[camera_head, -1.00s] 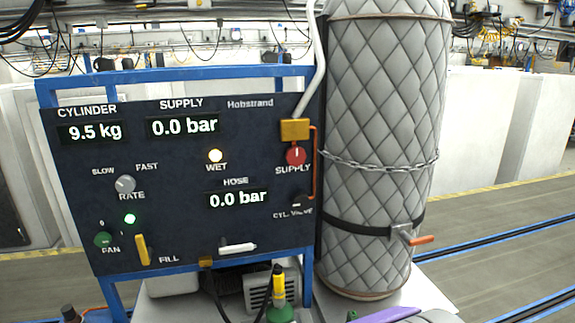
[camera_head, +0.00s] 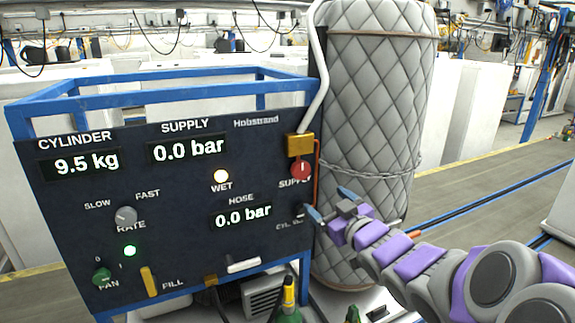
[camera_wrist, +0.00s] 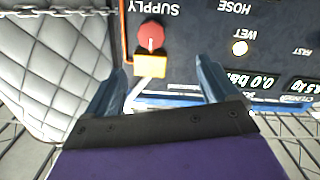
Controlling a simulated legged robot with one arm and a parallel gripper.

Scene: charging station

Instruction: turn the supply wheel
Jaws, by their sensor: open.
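The red supply wheel (camera_head: 301,169) sits on the right side of the dark panel, just under a yellow block (camera_head: 300,145). My gripper (camera_head: 328,203) is open and empty, below and to the right of the wheel in the head view. In the wrist view, which shows the panel upside down, the red wheel (camera_wrist: 151,37) lies beyond the two blue fingertips (camera_wrist: 160,72), roughly between their lines and nearer the left finger. No contact with the wheel shows. The supply display (camera_head: 187,150) reads 0.0 bar.
A quilted grey cylinder (camera_head: 375,110) with a chain (camera_head: 350,172) stands close right of the panel. A black cylinder-valve knob (camera_head: 299,209) sits below the wheel, close to my gripper. A white pipe (camera_head: 318,85) runs down to the yellow block. Open floor lies at the right.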

